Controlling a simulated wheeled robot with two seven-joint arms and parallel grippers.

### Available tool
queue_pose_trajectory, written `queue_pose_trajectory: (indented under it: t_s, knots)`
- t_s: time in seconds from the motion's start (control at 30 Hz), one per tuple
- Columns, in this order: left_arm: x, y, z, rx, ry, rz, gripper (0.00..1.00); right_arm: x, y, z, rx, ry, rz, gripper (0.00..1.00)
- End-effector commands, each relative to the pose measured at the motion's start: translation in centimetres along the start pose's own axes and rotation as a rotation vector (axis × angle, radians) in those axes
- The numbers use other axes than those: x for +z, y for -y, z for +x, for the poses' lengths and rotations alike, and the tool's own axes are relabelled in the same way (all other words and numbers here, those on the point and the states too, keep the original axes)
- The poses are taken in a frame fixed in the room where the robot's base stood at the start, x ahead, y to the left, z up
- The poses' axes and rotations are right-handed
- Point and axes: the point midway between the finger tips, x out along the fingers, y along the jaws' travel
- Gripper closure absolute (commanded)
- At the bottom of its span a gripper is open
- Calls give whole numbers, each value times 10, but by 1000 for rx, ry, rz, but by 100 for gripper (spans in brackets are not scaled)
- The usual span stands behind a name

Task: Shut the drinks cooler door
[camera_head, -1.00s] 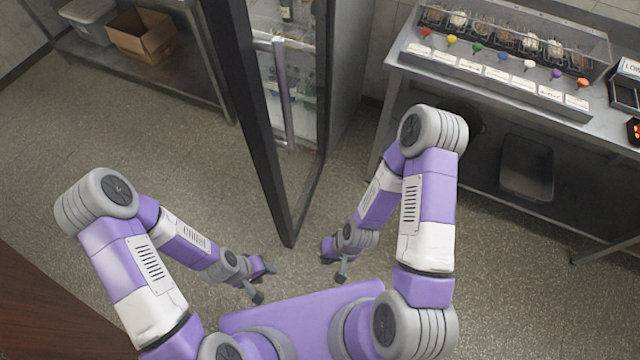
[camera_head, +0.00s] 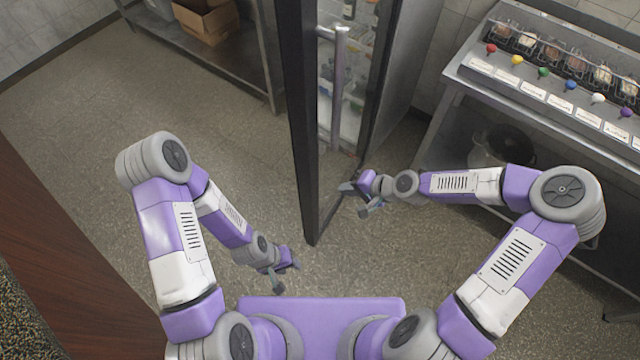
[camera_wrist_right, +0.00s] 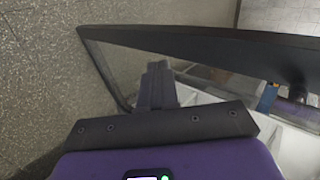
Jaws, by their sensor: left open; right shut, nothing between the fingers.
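The drinks cooler door (camera_head: 297,120) stands open, its dark frame edge toward me in the head view. Its tall metal handle (camera_head: 338,85) shows on the face to the right of that edge. The cooler (camera_head: 398,75) stands behind, with bottles on its shelves. My right gripper (camera_head: 354,199) is shut and empty, just right of the door's lower part; I cannot tell if it touches. In the right wrist view its fingers (camera_wrist_right: 157,84) point at the dark door frame (camera_wrist_right: 200,45). My left gripper (camera_head: 288,276) is open and empty, low and left of the door.
A steel counter (camera_head: 455,75) with a topping rail and coloured knobs stands at the right, with a dark pot (camera_head: 500,146) below. A metal shelf (camera_head: 235,55) with a cardboard box (camera_head: 207,20) is at the back left. The floor left of the door is clear.

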Motion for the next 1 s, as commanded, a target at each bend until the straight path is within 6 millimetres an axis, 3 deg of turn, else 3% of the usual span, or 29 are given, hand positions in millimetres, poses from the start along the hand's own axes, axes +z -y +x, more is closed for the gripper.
queue_pose_trajectory:
  t_s: [0.03,0.33,0.6,1.0]
  knots:
    - [0,2,6,0,0,0,57,1,-1,14,-1,5,-3,100]
    - [-1,8,22,0,0,0,57,2,0,76,0,3,-3,100]
    - [-1,9,25,0,0,0,57,1,23,95,0,1,-2,100]
    - [-1,9,25,0,0,0,57,0,27,99,1,0,1,100]
